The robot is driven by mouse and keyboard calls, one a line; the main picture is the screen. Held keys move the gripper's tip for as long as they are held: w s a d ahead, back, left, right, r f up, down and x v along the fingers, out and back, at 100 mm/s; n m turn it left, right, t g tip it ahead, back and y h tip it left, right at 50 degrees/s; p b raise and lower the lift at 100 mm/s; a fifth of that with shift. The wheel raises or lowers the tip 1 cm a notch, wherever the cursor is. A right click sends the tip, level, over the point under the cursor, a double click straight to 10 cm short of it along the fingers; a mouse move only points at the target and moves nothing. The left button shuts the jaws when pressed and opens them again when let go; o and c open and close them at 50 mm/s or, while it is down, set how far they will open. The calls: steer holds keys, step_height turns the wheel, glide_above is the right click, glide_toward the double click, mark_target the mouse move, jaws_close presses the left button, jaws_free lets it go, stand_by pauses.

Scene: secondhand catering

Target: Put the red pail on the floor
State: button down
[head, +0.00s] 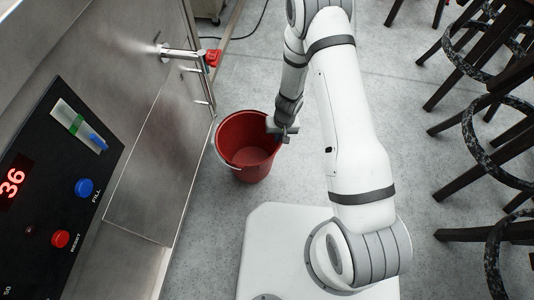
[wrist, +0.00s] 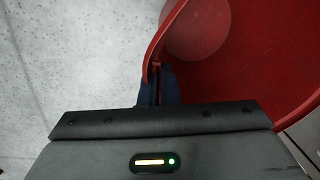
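The red pail (head: 246,157) is upright and looks empty inside, beside the metal machine front in the head view. Its red wall (wrist: 250,60) fills the upper right of the wrist view. My gripper (head: 275,131) is at the pail's right rim. In the wrist view my gripper (wrist: 158,76) has its dark fingers close together, one on each side of the rim, shut on it. The grey floor (head: 215,230) shows around the pail. I cannot tell for sure whether the pail's base touches it.
The metal machine (head: 150,150) with a red-handled tap (head: 212,58) and a control panel (head: 55,170) stands at left. Dark stools (head: 480,130) stand along the right. A black cable (head: 245,32) lies on the floor at the back. Floor between pail and stools is clear.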

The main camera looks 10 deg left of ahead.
step_height(320, 180, down, 6)
steer(key=b, duration=0.3)
steer(key=c, duration=2.1)
jaws_free()
steer(key=shift+f, duration=0.25)
steer(key=shift+c, duration=0.2)
steer(key=o, duration=0.5)
steer(key=shift+r, duration=0.1)
steer(key=shift+c, duration=0.2)
